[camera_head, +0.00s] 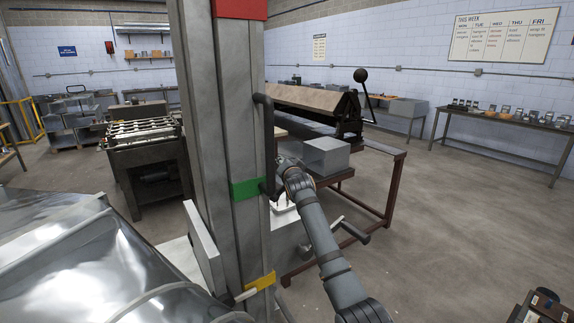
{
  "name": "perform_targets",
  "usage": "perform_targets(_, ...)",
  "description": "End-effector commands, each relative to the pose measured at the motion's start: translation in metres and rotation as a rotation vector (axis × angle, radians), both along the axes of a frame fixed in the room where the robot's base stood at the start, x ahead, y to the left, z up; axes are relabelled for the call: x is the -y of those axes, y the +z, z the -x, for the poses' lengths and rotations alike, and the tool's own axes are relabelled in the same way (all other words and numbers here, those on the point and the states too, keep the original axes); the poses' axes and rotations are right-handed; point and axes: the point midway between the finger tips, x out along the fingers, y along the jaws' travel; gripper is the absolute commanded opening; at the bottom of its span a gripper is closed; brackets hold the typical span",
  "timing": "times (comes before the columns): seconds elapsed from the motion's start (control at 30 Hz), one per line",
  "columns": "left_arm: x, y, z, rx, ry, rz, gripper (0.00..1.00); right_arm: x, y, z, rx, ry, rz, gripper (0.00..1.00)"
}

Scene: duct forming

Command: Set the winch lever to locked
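A tall grey metal column (217,130) stands in front of me, with a red band (239,8) at the top, a green band (247,188) midway and a yellow band (261,282) low down. A dark bent bar (266,140) runs along its right side. A crank-like handle (355,232) sticks out low on the right. I cannot tell for sure which part is the winch lever or its setting. My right arm reaches up from the bottom, its gripper (270,188) by the bar's lower end near the green band; its fingers are too small to read. My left gripper is out of view.
Shiny sheet-metal duct (90,270) fills the lower left. A grey box (326,156) sits on a brown-framed stand behind my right arm. A bending machine (305,100) stands behind it. Open floor (450,230) lies to the right.

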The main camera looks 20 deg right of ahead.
Motion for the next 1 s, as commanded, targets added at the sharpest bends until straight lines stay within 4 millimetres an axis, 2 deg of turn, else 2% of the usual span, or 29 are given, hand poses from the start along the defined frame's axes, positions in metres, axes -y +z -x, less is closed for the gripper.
perform_targets(0.13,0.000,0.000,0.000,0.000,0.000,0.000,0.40,-0.004,-0.002,-0.001,-0.001,0.006,-0.009,0.00)
perform_targets(0.17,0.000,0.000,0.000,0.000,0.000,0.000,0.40,-0.004,-0.002,-0.001,-0.001,0.006,-0.009,0.26)
perform_targets(0.37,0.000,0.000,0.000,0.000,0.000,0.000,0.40,-0.003,-0.002,0.000,-0.002,0.004,-0.006,0.53)
perform_targets(0.63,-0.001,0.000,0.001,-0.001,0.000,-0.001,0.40,-0.001,-0.001,0.000,-0.002,0.002,-0.003,0.54)
perform_targets(0.73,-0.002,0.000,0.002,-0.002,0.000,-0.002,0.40,-0.001,0.006,0.000,0.000,0.001,-0.002,0.54)
perform_targets(0.87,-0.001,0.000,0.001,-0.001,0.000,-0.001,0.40,-0.001,0.031,0.000,0.003,0.001,-0.002,0.54)
perform_targets(1.0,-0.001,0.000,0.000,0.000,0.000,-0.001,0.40,-0.003,0.064,0.000,0.006,0.003,-0.003,0.54)
